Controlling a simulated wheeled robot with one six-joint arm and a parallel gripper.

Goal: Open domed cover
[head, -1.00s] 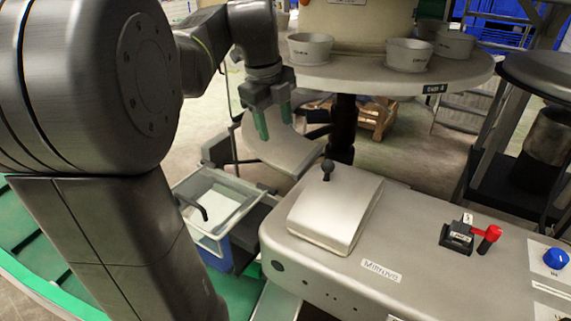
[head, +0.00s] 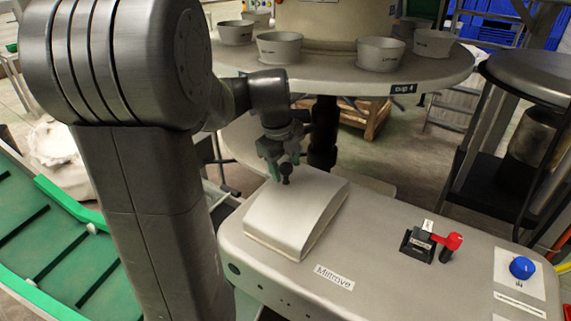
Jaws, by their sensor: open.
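The domed cover (head: 294,213) is a pale metal lid with a curved top, lying closed on the left end of the grey machine. A black ball knob (head: 286,170) on a short stem stands at its far edge. My gripper (head: 283,163) is open, its green-tipped fingers pointing down at the knob. One finger shows to the left of the knob and partly behind it, the other behind and to the right. I cannot tell whether either finger touches it.
The grey machine top (head: 370,225) carries a red-handled lever (head: 447,243) and a blue button (head: 522,267). A round table (head: 350,72) with several metal cups stands behind. A dark stand (head: 520,130) is at right. A green conveyor (head: 50,250) runs at left.

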